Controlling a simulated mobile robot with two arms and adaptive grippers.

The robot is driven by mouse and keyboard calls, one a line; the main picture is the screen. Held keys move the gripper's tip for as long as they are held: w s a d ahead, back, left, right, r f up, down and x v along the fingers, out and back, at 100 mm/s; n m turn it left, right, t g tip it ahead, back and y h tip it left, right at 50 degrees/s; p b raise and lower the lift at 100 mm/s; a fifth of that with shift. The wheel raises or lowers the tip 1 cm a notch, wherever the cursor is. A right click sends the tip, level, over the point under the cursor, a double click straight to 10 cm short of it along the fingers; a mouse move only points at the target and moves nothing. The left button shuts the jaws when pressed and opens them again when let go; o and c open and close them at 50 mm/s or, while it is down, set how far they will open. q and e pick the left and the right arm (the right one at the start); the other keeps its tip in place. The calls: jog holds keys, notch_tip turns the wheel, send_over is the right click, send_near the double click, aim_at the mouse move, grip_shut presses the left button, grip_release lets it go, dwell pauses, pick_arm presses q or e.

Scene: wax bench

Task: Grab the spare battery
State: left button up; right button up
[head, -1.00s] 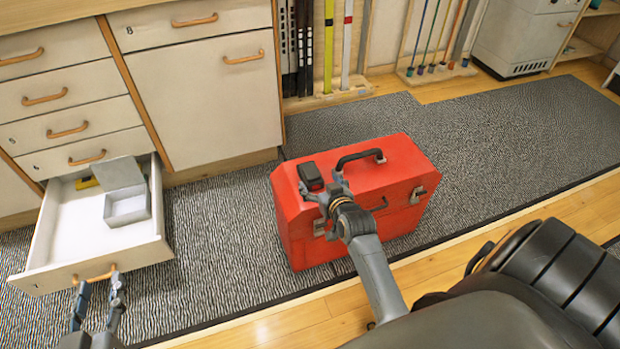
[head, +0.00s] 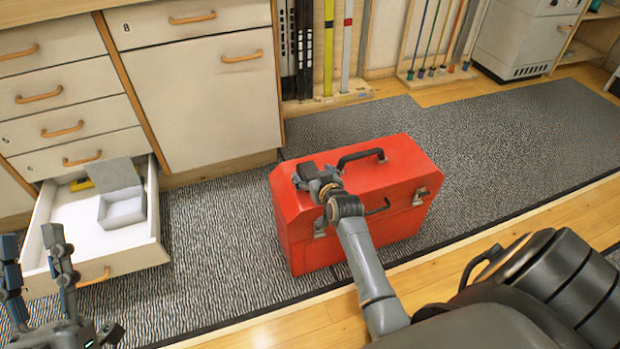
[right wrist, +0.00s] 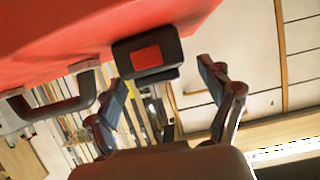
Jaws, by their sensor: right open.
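The spare battery, a dark block with a red square on its face, sits on top of the red toolbox (head: 385,205); I take this block (right wrist: 148,52) to be the battery. In the head view my right gripper mostly covers it. My right gripper (head: 312,180) is at the left end of the toolbox top. In the right wrist view its open fingers (right wrist: 160,80) point at the block, which lies just beyond and between the fingertips; I cannot tell if they touch it. My left gripper (head: 32,245) is open and empty, in front of the open drawer.
The open drawer (head: 120,262) at the left holds a grey open box (head: 122,208) and a yellow item (head: 82,185). The toolbox handle (head: 358,158) stands up beside my right gripper. Cabinets are behind; the patterned mat (head: 490,150) is clear to the right.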

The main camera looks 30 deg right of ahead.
jog(key=shift+w+d+f, duration=0.1)
jog(key=shift+w, duration=0.15)
jog(key=c, duration=1.6)
